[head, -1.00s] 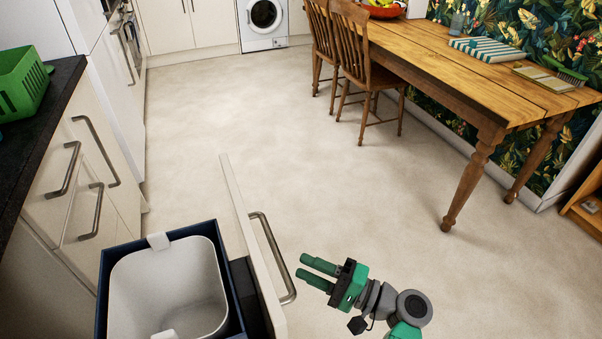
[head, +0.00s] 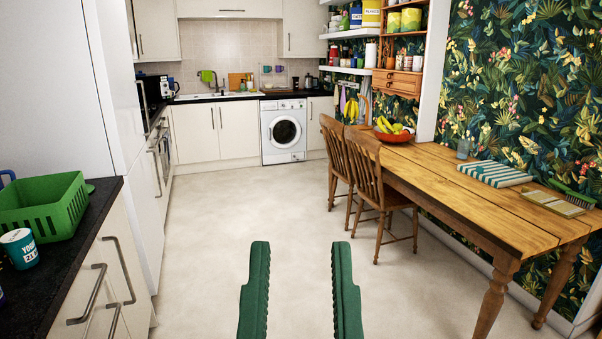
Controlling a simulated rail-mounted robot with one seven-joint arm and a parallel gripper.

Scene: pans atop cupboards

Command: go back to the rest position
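My gripper (head: 301,290) shows at the bottom middle of the head view, with two green fingers pointing up and away. The fingers stand well apart with only floor visible between them, so it is open and empty. It touches nothing that I can see. The rest of my arm is below the picture's edge.
A wooden table (head: 455,200) with two chairs (head: 366,180) stands on the right. A dark counter (head: 75,262) with a green basket (head: 45,207) is on the left. Open floor (head: 240,215) lies ahead, up to the washing machine (head: 284,132).

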